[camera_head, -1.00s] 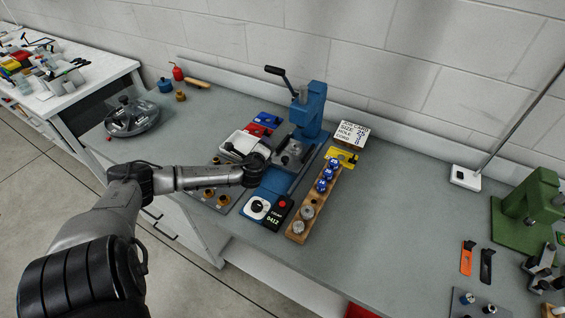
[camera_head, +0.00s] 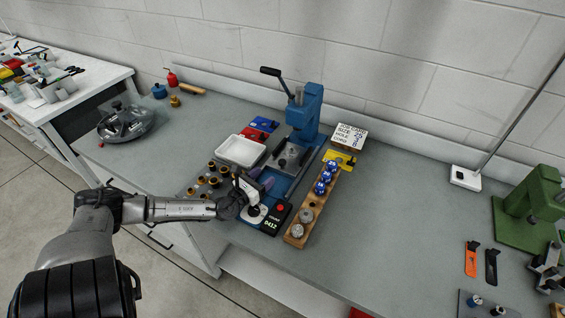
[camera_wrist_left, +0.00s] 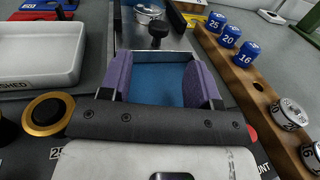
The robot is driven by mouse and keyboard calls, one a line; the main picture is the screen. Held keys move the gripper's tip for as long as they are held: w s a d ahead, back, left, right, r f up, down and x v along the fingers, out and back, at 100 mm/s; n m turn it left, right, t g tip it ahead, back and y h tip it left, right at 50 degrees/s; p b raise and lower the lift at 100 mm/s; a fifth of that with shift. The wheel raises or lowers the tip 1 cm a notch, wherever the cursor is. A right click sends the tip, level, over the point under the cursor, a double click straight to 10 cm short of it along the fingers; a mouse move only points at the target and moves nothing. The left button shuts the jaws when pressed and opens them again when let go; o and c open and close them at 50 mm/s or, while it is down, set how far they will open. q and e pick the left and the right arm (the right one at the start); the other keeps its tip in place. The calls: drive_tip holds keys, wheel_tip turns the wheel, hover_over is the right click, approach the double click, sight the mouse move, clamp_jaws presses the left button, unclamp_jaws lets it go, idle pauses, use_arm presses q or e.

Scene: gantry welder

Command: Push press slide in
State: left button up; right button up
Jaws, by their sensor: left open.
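The blue press (camera_head: 308,112) stands at the back of the bench with its lever up to the left. Its metal slide (camera_head: 288,158) sits on the blue base in front of the column. In the left wrist view, a dark knob (camera_wrist_left: 158,32) stands at the near end of the slide, with a round metal part behind it. My left gripper (camera_head: 264,183) is over the front of the press base, in front of the slide. Its purple fingers (camera_wrist_left: 160,82) are apart with only the blue base between them, short of the knob. My right gripper is not in view.
A wooden rack (camera_head: 312,207) with blue numbered dies and metal parts lies right of the press. A white tray (camera_head: 241,151) and several brass rings lie left. A counter display (camera_head: 272,224) sits at the front.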

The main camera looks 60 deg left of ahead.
sight(283, 160)
use_arm(q)
drive_tip(key=b+x, duration=0.1)
drive_tip(key=x, duration=0.7)
drive_tip(key=shift+w+a, duration=0.15)
drive_tip(key=shift+w, duration=0.15)
drive_tip(key=shift+b+x, duration=0.4)
drive_tip(key=shift+x, duration=0.55)
clamp_jaws()
